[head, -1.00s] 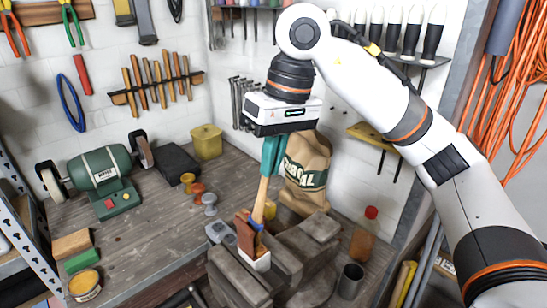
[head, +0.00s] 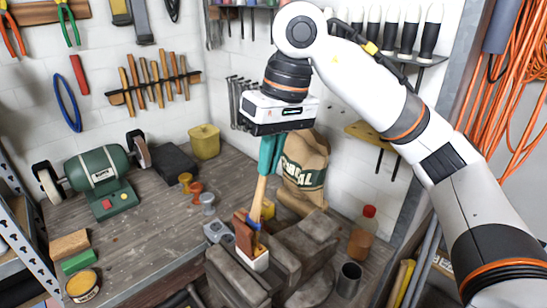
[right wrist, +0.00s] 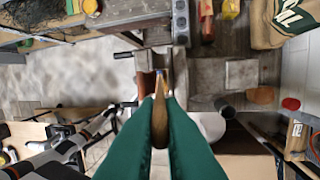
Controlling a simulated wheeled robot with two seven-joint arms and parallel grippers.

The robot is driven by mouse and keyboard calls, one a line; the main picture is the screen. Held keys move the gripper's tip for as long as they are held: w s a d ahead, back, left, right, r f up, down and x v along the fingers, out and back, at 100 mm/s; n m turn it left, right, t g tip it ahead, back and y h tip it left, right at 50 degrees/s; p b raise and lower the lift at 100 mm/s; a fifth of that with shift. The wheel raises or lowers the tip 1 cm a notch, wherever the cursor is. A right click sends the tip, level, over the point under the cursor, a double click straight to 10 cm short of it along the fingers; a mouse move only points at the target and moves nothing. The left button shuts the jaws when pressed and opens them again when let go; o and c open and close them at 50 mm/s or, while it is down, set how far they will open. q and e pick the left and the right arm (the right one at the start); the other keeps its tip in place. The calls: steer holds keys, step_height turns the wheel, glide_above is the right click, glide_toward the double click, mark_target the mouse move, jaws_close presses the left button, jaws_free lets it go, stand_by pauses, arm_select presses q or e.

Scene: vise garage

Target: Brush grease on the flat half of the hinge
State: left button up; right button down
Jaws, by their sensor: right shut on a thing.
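My right gripper (head: 270,152) points down with its teal fingers shut on the wooden handle of a brush (head: 259,195). The handle leans slightly, and a blue band (head: 254,225) shows near its lower end. A rust-brown plate (head: 243,234), which looks like the hinge, stands upright at the vise (head: 286,262). The brush's lower end is right beside this plate; I cannot tell whether they touch. A pale block (head: 257,260) shows just below. In the right wrist view the handle (right wrist: 160,115) runs between the fingers. My left gripper is not in view.
An open yellow tin (head: 82,285) stands at the front left, beside a green block (head: 79,261). A green bench grinder (head: 98,172) is at the left. A bottle with a red cap (head: 363,235) and a dark cup (head: 349,280) stand right of the vise. A paper sack (head: 304,175) is behind.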

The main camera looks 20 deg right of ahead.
steer(key=shift+s+d, duration=0.25)
steer(key=shift+s, duration=0.5)
steer(key=shift+w, duration=0.15)
steer(key=shift+w+a, duration=0.25)
steer(key=shift+w, duration=0.35)
steer(key=shift+s, duration=0.1)
steer(key=shift+s+d, duration=0.25)
steer(key=shift+s, duration=0.4)
steer(key=shift+w, duration=0.1)
steer(key=shift+w+a, duration=0.25)
steer(key=shift+w, duration=0.45)
